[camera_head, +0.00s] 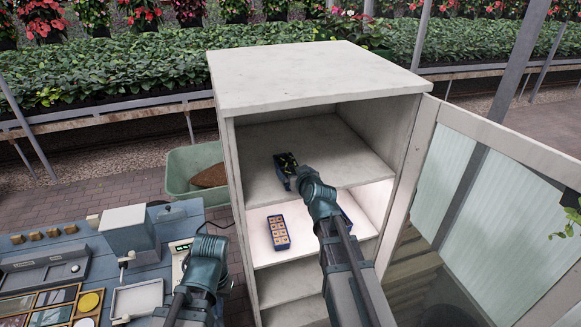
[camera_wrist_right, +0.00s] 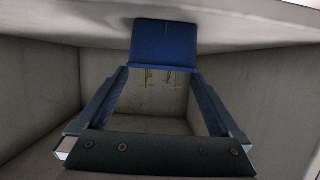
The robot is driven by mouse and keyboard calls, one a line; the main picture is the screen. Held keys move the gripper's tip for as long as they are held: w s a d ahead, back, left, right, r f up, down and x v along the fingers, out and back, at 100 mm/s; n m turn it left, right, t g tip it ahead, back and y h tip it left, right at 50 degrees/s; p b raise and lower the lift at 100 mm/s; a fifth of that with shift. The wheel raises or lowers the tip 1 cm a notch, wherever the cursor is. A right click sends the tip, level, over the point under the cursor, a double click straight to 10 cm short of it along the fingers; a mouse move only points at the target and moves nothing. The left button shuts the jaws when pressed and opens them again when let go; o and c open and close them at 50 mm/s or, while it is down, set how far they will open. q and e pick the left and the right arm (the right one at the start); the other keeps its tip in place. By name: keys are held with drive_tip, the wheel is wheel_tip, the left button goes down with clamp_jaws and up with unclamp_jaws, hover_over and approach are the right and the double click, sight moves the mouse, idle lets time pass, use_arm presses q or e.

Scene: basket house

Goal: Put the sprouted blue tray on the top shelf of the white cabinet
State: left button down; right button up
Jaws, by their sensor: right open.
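The white cabinet (camera_head: 300,80) stands open. The sprouted blue tray (camera_head: 282,164) lies on its top shelf (camera_head: 262,182), with small green sprouts. My right gripper (camera_head: 296,174) reaches in at the tray's near end. In the right wrist view, which appears upside down, the blue tray (camera_wrist_right: 165,42) rests against the shelf surface just beyond the fingertips. The right gripper (camera_wrist_right: 160,76) is open, with a clear gap between its fingers. My left gripper (camera_head: 207,248) is low over the workbench, outside the cabinet; its jaws cannot be made out.
A blue tray with brown squares (camera_head: 278,232) lies on the lit shelf below; another blue thing there is mostly hidden by my right arm. The glazed cabinet door (camera_head: 490,190) stands open at right. A workbench (camera_head: 75,238) and a green tub (camera_head: 180,170) are at left.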

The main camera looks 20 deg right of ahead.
drive_tip(key=p+v, duration=0.2)
drive_tip(key=v, duration=0.6)
drive_tip(key=shift+s, duration=0.1)
drive_tip(key=s+a+f+n+g+y, duration=0.2)
drive_tip(key=s+a+f+g, duration=0.15)
drive_tip(key=a+f, duration=0.4)
drive_tip(key=s+a+f+g+h, duration=0.1)
drive_tip(key=s+a+f+g, duration=0.2)
drive_tip(key=s, duration=0.6)
drive_tip(key=s+a+f+n+g+h, duration=0.1)
drive_tip(key=s+a+f+g+h, duration=0.1)
drive_tip(key=s+a+g, duration=0.4)
drive_tip(key=s+f+g, duration=0.1)
drive_tip(key=s+g, duration=0.1)
drive_tip(key=s, duration=0.2)
drive_tip(key=shift+s+a+f+h, duration=0.2)
drive_tip(key=shift+s+f+h, duration=0.1)
drive_tip(key=shift+s+f, duration=0.05)
